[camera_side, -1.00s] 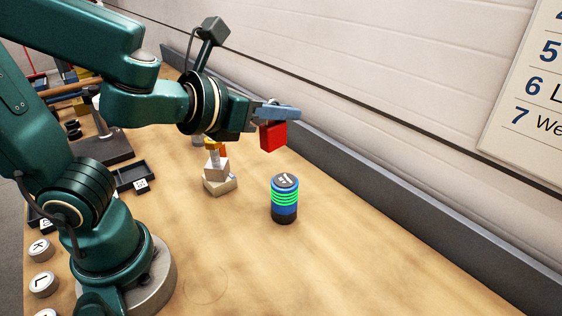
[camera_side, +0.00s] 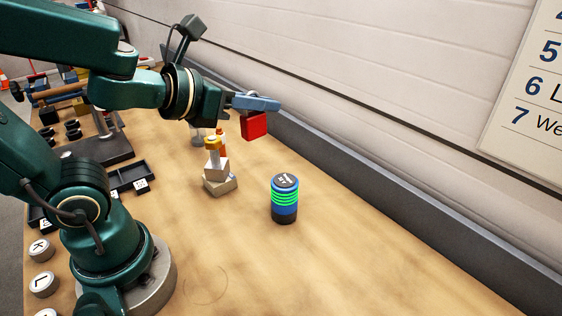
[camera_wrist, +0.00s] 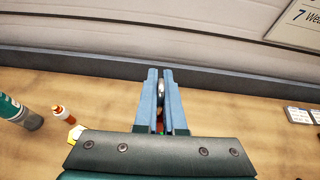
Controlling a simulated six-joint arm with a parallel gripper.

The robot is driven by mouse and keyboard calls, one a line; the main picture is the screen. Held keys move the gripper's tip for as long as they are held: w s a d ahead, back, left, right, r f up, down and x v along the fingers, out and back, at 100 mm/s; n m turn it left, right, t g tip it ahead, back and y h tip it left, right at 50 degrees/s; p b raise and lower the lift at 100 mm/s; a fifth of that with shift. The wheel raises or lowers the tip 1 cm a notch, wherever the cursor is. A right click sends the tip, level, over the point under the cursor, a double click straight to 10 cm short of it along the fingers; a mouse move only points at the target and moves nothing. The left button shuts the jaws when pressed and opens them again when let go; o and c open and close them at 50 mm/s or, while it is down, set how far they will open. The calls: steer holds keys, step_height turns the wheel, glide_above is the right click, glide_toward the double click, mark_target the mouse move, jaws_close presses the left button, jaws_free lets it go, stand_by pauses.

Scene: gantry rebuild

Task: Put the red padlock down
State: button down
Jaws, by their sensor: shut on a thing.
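The red padlock (camera_side: 255,126) hangs in the air below my gripper (camera_side: 262,103) in the side view, above the bench near the wall. My gripper is shut on the padlock. In the wrist view, my gripper (camera_wrist: 160,78) shows two blue fingers nearly parallel, with the grey metal shackle between them. Only a sliver of the red body shows low between the fingers there.
A stack of pale blocks (camera_side: 220,178) with a yellow-topped piece stands below and left of the padlock. A black-and-blue cylinder with green rings (camera_side: 285,200) stands to the right. The bench (camera_side: 370,240) right of it is clear. A grey ledge (camera_side: 400,200) runs along the wall.

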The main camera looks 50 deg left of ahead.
steer(key=shift+d+f, duration=0.1)
steer(key=shift+d, duration=0.2)
steer(key=shift+w+a+r+m+h, duration=0.8)
steer(key=shift+r+m+h, duration=0.6)
steer(key=shift+r, duration=0.75)
steer(key=shift+s+d+f+m+g+h, duration=0.15)
steer(key=shift+d+f+m+g+h, duration=1.4)
steer(key=shift+d+f, duration=1.6)
steer(key=shift+s+d+f+m+g+h, duration=0.2)
steer(key=shift+d+f+m+g+h, duration=1)
steer(key=shift+d+f+m+h, duration=1.4)
steer(key=shift+s+d+f+m+g+h, duration=0.15)
steer(key=shift+d+f+m+g+h, duration=1)
steer(key=shift+d+f, duration=2.6)
steer(key=shift+a+f+m, duration=0.3)
steer(key=shift+a, duration=0.05)
